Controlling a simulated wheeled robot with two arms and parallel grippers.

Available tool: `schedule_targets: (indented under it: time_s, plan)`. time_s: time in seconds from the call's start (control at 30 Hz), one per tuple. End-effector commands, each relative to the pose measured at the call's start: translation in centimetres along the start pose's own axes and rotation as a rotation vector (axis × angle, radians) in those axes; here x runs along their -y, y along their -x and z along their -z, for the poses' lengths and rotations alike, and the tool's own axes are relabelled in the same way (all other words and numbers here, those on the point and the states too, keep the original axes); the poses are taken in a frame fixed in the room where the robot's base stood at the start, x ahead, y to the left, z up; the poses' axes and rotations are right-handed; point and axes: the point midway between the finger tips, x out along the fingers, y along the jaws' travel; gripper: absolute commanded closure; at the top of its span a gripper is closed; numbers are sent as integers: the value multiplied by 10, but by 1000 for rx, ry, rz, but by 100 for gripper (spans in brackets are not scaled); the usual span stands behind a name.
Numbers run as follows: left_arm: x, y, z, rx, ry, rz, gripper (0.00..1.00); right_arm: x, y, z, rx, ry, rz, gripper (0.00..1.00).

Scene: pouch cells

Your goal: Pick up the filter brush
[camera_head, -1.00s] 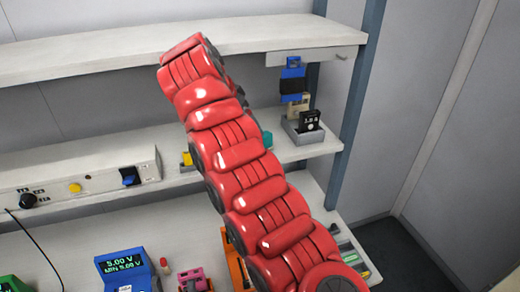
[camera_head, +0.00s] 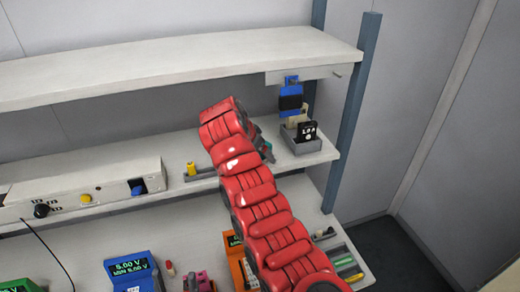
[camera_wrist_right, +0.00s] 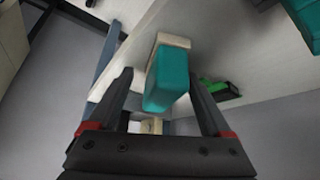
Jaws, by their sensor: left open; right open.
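In the right wrist view a teal block with a beige strip along its upper end, which looks like the filter brush (camera_wrist_right: 170,78), shows between the fingers of my right gripper (camera_wrist_right: 160,85). The fingers are open, and no contact with the block is clear. In the head view my red right arm reaches up to the middle shelf, and its gripper (camera_head: 260,140) is mostly hidden behind the arm. My left gripper is not in view.
A grey bin (camera_head: 303,144) with a dark labelled item stands right of the gripper on the middle shelf (camera_head: 330,153). A blue-and-black item (camera_head: 291,96) hangs above it. A yellow item (camera_head: 191,169) lies to the left. The upper shelf (camera_head: 180,62) overhangs.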

Motion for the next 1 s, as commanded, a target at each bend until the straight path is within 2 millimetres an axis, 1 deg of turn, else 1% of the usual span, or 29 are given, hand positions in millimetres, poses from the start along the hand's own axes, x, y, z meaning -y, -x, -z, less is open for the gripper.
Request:
schedule_targets:
  time_s: [0.17, 0.27, 0.3, 0.37, 0.4, 0.47, 0.5, 0.63, 1.0]
  plan:
    - [0, 1, 0, 0, 0, 0, 33, 0, -1, 0, 0, 0, 1, 17]
    - [0, 1, 0, 0, 0, 0, 33, 0, -1, 0, 0, -1, 1, 33]
    - [0, 1, 0, 0, 0, 0, 33, 0, -1, 0, 0, -1, 1, 40]
    - [0, 1, 0, 0, 0, 0, 33, 0, -1, 0, 0, -1, 1, 51]
    - [0, 1, 0, 0, 0, 0, 33, 0, -1, 0, 0, -1, 1, 58]
    - [0, 1, 0, 0, 0, 0, 33, 0, -1, 0, 0, -1, 1, 69]
    - [0, 1, 0, 0, 0, 0, 33, 0, -1, 0, 0, -1, 1, 76]
    - [0, 1, 0, 0, 0, 0, 33, 0, -1, 0, 0, -1, 1, 100]
    - [0, 1, 0, 0, 0, 0, 33, 0, 0, 0, 0, -1, 1, 100]
